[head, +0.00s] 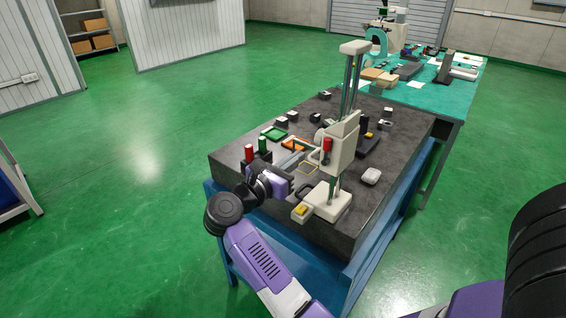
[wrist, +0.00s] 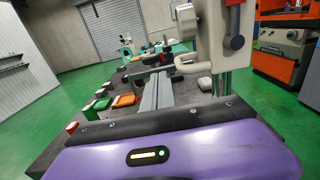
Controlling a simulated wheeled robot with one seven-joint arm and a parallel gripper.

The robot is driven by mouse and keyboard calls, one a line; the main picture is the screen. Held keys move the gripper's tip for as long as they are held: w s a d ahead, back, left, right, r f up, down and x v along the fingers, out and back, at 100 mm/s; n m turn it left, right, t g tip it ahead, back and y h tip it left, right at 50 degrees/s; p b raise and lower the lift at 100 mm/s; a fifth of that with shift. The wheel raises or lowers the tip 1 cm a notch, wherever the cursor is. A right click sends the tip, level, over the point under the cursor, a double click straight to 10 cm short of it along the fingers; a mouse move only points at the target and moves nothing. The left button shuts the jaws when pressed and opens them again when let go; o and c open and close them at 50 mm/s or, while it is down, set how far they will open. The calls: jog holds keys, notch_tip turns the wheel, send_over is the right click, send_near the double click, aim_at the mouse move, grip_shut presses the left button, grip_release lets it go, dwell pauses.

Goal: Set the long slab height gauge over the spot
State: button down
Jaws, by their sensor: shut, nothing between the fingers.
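The tall cream height gauge (head: 343,150) stands upright on the dark stone slab (head: 236,163), on a pale base with a yellow block at its front corner. It has twin columns and a red grip; its body and pale loop handle also fill the right of the wrist view (wrist: 208,45).
Red and green cylinders (head: 262,146), a green tray (head: 274,133), an orange tray (head: 294,145) and small blocks sit left of and behind the gripper. A white rounded object (head: 371,176) lies right of the gauge. A cluttered teal table (head: 423,95) stands behind.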

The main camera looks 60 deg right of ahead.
aim_at(311, 147)
jog(key=shift+p+x, duration=0.7)
jog(key=shift+x, duration=1.45)
jog(key=b+x, duration=0.3)
jog(key=x, duration=0.5)
jog(key=shift+d+r, duration=0.1)
